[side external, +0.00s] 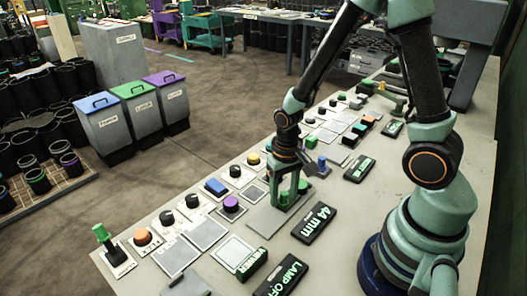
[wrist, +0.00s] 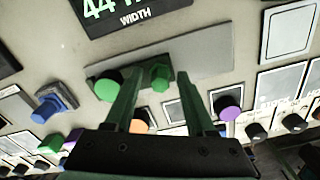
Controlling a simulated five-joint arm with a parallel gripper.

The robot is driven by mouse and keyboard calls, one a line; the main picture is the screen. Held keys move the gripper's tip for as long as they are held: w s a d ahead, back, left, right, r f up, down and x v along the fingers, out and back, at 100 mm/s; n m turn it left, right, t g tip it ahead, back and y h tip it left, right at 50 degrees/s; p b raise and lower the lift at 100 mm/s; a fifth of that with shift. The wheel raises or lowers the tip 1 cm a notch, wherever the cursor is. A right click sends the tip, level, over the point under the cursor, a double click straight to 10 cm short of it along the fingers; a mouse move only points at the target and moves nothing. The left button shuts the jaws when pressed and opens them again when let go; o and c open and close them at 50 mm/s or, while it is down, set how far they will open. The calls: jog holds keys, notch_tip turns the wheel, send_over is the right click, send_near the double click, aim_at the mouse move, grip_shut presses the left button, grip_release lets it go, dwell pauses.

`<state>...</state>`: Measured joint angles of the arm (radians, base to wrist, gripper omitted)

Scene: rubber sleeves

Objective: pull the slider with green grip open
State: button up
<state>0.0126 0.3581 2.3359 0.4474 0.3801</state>
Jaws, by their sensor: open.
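The plate also shows in the side view (side external: 262,219). My gripper (wrist: 160,74) is open, with one finger on each side of this grip, and gaps show between it and the fingers. A green round knob (wrist: 108,85) sits at the strip's left end, outside the left finger. In the side view my gripper (side external: 290,192) is down at the panel and its fingers largely hide the grip.
A "44 mm" display (side external: 314,222) lies close to the plate. A purple knob (side external: 231,204) and a blue-handled control (side external: 322,164) flank the gripper. A green upright lever (side external: 102,235) stands at the panel's near left. Several buttons and knobs crowd the far edge.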

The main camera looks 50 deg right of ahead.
grip_shut()
dwell(1.4)
